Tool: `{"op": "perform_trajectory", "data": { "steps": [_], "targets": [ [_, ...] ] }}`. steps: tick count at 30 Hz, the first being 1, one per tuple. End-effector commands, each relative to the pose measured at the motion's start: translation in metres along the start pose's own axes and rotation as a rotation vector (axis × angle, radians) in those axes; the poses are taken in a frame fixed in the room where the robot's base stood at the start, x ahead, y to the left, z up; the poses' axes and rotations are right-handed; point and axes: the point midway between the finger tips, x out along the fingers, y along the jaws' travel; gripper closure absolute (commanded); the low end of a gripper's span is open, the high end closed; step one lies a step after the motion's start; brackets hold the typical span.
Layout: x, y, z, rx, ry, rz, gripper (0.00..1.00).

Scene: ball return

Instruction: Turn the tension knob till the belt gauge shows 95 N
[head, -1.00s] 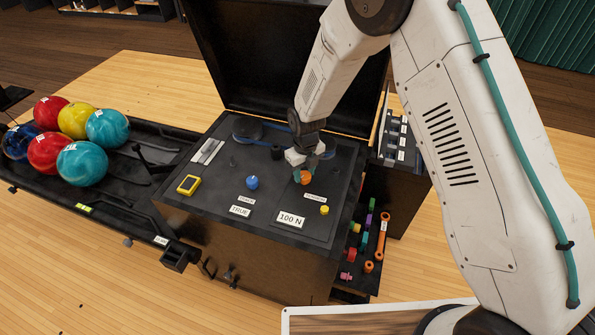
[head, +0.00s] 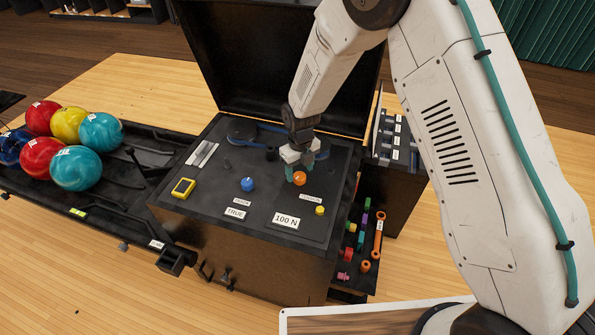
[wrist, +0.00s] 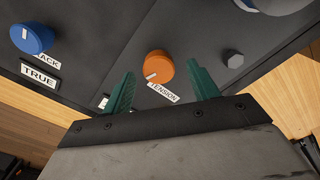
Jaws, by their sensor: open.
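The orange tension knob (head: 299,178) stands on the dark top panel of the machine. In the wrist view the knob (wrist: 158,66) has a white mark on its left side and a "TENSION" label (wrist: 163,92) beside it. My gripper (head: 297,168) is open, its green fingers over the panel at the knob. In the wrist view my gripper (wrist: 158,85) has one finger to each side of the knob, with gaps showing and nothing held. The belt gauge (head: 286,221) reads 100 N in the head view.
A blue knob (head: 248,184) with a "TRUE" plate (head: 235,213) is left of the gauge. A yellow knob (head: 320,210), a yellow device (head: 183,188) and the blue belt (head: 262,128) are also on the panel. The raised lid (head: 285,60) stands behind.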

Motion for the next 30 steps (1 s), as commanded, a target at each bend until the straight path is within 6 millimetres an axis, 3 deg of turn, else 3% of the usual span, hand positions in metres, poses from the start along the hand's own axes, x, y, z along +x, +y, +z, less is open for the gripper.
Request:
{"op": "perform_trajectory", "data": {
  "steps": [6, 10, 25, 28, 30],
  "targets": [
    [-0.040, -0.001, 0.002, 0.000, -0.004, -0.001, 0.41],
    [-0.056, -0.002, 0.003, 0.000, -0.003, -0.001, 0.41],
    [-0.070, -0.004, 0.001, -0.021, -0.004, -0.001, 0.41],
    [-0.095, -0.012, -0.007, -0.108, -0.012, -0.004, 0.41],
    [-0.123, -0.021, -0.019, -0.216, -0.019, -0.007, 0.41]
  ]
}}
